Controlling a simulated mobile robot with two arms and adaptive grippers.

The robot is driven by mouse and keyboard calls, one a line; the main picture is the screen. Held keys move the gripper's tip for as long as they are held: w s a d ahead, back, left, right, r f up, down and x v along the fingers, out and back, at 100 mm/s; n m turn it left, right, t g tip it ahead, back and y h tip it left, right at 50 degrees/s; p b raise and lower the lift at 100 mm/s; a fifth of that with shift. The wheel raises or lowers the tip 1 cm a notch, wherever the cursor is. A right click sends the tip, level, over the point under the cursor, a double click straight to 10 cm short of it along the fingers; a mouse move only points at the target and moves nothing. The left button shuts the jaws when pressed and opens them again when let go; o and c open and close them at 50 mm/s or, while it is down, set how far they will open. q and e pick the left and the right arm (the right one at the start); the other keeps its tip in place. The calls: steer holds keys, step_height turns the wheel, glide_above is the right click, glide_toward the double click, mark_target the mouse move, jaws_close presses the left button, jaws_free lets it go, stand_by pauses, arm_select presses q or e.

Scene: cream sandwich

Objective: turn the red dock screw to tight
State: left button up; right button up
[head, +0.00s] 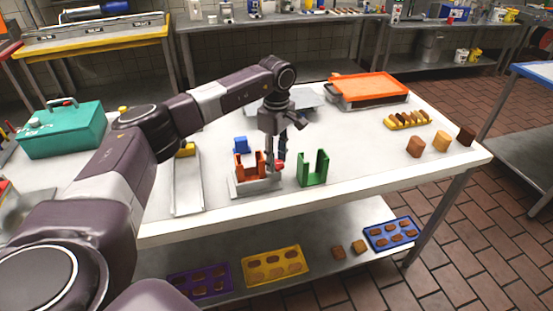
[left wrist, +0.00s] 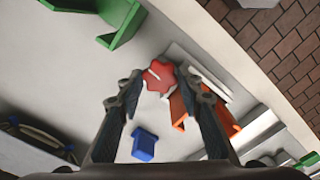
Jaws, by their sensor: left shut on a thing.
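The red dock screw (head: 280,164) has a star-shaped head and sits at the right side of the grey metal dock (head: 257,188). An orange U-shaped holder (head: 240,171) stands on the dock. My left gripper (head: 277,158) points down at the screw and is shut on it. In the left wrist view the red screw head (left wrist: 158,75) lies between the two fingertips of my left gripper (left wrist: 160,83), with a pale line across it. The orange holder (left wrist: 178,108) is just beside it there. The screw's shaft is hidden. My right gripper is out of view.
A green U-shaped holder (head: 321,181) stands close to the right of the dock. A small blue block (head: 241,146) is behind the dock. A metal chute (head: 187,190) lies to the left.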

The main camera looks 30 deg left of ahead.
arm_select(q)
steer(key=shift+r, duration=0.1)
stand_by(0.3)
steer(key=o, duration=1.2)
steer(key=shift+c, duration=0.2)
